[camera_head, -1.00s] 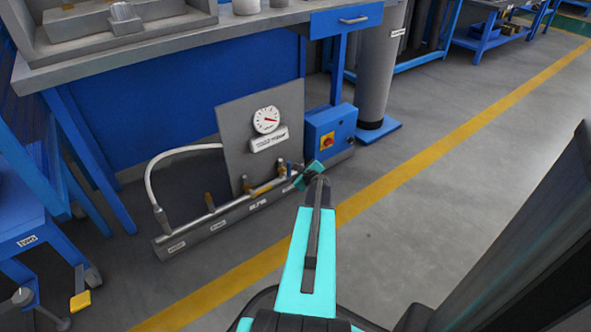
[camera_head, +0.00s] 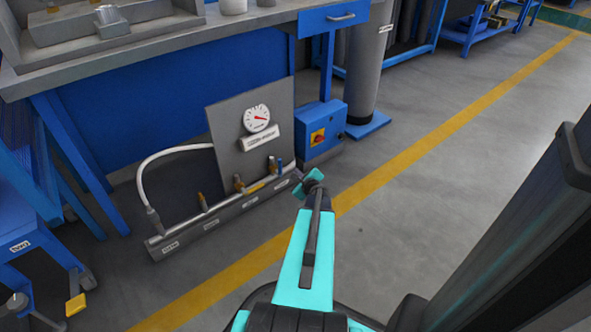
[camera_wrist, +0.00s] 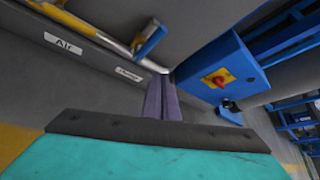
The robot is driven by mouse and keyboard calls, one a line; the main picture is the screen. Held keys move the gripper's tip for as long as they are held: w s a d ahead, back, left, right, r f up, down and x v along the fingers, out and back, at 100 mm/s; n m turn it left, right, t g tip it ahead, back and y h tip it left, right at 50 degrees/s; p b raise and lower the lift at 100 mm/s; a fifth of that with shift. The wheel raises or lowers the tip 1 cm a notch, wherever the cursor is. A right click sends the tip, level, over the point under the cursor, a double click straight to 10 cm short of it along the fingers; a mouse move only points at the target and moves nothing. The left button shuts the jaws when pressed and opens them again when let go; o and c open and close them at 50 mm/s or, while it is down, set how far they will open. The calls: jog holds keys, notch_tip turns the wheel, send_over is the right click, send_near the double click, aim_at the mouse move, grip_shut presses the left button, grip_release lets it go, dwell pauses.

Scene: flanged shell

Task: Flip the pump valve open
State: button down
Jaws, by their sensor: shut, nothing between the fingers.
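A grey manifold (camera_head: 215,222) with a pipe and several brass valves lies on the floor by a grey panel. A valve with a blue lever (camera_head: 279,166) stands near its right end. In the wrist view the blue lever (camera_wrist: 152,39) sticks up from the pipe, above a small label (camera_wrist: 129,74) that I cannot read surely; another label reads "Air" (camera_wrist: 63,44). My gripper (camera_wrist: 164,95) is shut and empty, its fingertips close to the pipe's right end, below and right of the lever and apart from it. In the head view my wrist hides the fingers.
A blue box with a red knob (camera_head: 318,137) stands just right of the manifold, also in the wrist view (camera_wrist: 220,75). A gauge (camera_head: 257,118) sits on the grey panel (camera_head: 225,140). A white hose (camera_head: 150,165) curves at the left. The floor in front is clear.

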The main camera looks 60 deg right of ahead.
jog(key=shift+s+a, duration=0.9)
jog(key=shift+a, duration=0.25)
